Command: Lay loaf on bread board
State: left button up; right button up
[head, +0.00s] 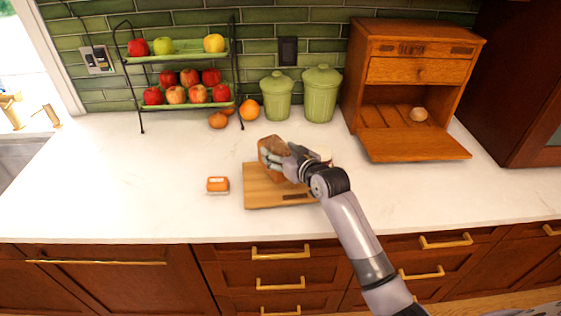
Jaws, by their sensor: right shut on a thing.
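The brown loaf (268,147) is in my right gripper (277,158), over the back part of the wooden bread board (262,192). The gripper is shut on the loaf and hides part of it. I cannot tell whether the loaf touches the board. The board lies flat on the white counter, and my right arm covers its right side. My left gripper is not in view.
An orange-and-white packet (218,185) lies left of the board. Two green canisters (321,94) and an orange (249,109) stand behind. The open wooden bread box (416,142) holds a small roll (418,114). A fruit rack (179,107) stands at the back left. The left counter is clear.

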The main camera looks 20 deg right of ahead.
notch_tip(320, 180, down, 4)
jog(key=shift+r, duration=0.2)
jog(key=shift+f, duration=0.15)
jog(key=shift+f, duration=0.15)
jog(key=o, duration=1.4)
